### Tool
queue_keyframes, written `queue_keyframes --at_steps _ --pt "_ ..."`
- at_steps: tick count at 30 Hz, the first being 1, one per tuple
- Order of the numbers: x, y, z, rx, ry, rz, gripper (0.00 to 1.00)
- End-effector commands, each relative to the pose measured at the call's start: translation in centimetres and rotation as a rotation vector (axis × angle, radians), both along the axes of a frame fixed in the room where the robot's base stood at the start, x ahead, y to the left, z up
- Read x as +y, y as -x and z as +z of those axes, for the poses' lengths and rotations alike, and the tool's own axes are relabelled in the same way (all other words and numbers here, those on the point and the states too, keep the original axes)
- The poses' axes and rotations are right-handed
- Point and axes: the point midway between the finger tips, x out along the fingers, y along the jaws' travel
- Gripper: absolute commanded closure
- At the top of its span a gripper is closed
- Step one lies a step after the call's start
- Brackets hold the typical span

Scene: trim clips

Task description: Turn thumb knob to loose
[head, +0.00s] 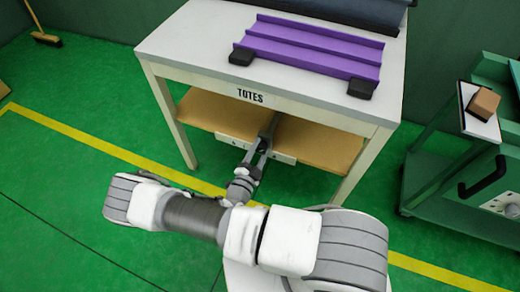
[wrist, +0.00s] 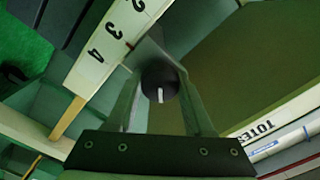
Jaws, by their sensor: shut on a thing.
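The thumb knob (wrist: 160,84) is a round black knob with a short white mark, seen face-on in the wrist view. The mark stands nearly upright in that picture. My gripper (wrist: 159,70) is shut on the knob, with one finger on each side. In the head view my gripper (head: 265,140) reaches to the front of the white table's lower level, and the knob is hidden there. A white strip (wrist: 108,45) printed with black numbers, 3 and 4 among them, runs beside the knob. I see no word for loose.
The white table (head: 165,45) marked TOTES stands over a brown lower shelf (head: 330,147). A purple ribbed tray (head: 310,48) with black end blocks lies on top. A green cart (head: 440,170) with a brown box (head: 484,103) stands right.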

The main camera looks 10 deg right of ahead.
Motion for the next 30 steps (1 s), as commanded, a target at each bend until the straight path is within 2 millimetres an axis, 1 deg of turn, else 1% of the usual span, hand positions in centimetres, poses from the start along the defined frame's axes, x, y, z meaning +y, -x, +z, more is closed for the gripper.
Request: queue_keyframes --at_steps 9,18,24,30 --pt "-0.05 -0.01 -0.05 0.175 0.240 -0.001 1.00" --pt "-0.07 -0.01 -0.01 0.318 0.440 -0.001 1.00" --pt "-0.08 -0.01 0.01 0.384 0.532 -0.001 1.00" --pt "-0.08 -0.01 0.04 0.422 0.583 -0.001 1.00"
